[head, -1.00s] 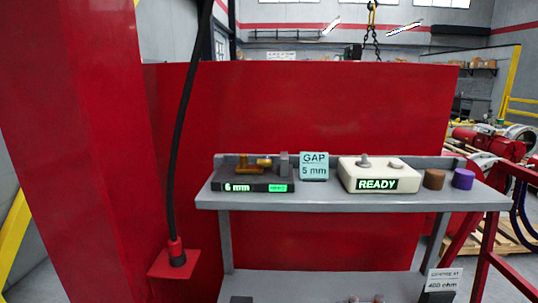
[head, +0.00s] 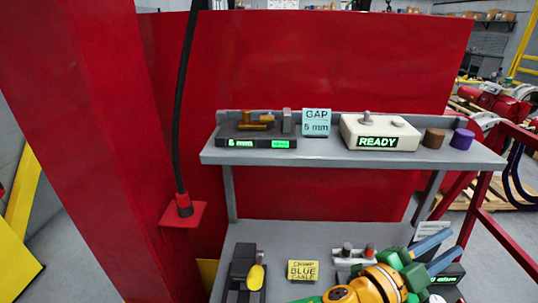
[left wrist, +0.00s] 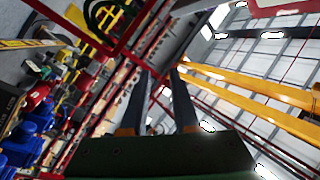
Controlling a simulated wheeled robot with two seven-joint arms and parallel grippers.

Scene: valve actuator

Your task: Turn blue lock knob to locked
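I cannot make out a blue lock knob in either view. A purple cylinder (head: 462,139) and a brown cylinder (head: 433,138) stand at the right end of the upper shelf. My left gripper (head: 454,241) is at the lower right of the head view, with its blue-grey fingers pointing up and right, in front of the lower shelf. In the left wrist view its two fingers (left wrist: 160,73) stand apart with nothing between them, facing the open hall. My right gripper is in neither view.
The upper shelf (head: 340,153) holds a gauge block reading 6 mm (head: 255,142), a GAP 5 mm sign (head: 316,122) and a READY box (head: 379,132). The lower shelf holds a yellow-topped tool (head: 256,276), a BLUE CABLE sign (head: 303,270) and a small box with knobs (head: 350,256).

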